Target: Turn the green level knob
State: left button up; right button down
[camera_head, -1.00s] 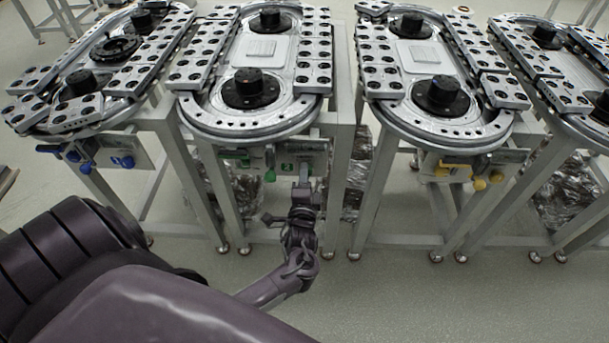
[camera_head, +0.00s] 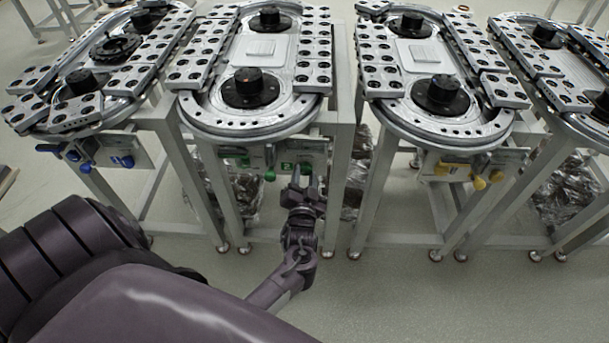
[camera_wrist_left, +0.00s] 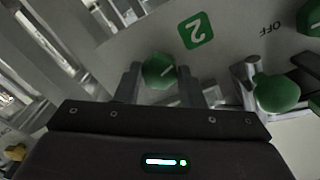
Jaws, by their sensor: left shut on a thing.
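A green knob (camera_wrist_left: 159,70) with a white mark sits on the grey panel between the fingers of my left gripper (camera_wrist_left: 157,84) in the left wrist view. The gripper is shut on this knob. In the head view my left gripper (camera_head: 302,183) reaches up to the panel (camera_head: 312,152) under the second track from the left, and the fingers partly hide the knob (camera_head: 306,168). A green label with a "2" (camera_wrist_left: 195,30) is beside the knob. My right gripper is not in view.
A green ball-ended handle (camera_wrist_left: 277,93) on a metal stem is close to the right finger in the wrist view, near an "OFF" marking (camera_wrist_left: 270,28). Neighbouring tracks carry blue knobs (camera_head: 122,161) and yellow knobs (camera_head: 479,182). White table legs flank the panel; the floor in front is clear.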

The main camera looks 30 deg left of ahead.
pick_arm(q)
jog(key=shift+f+n, duration=0.1)
jog(key=shift+n, duration=1)
jog(key=o, duration=1)
jog(key=v, duration=0.8)
jog(key=shift+b, duration=0.3)
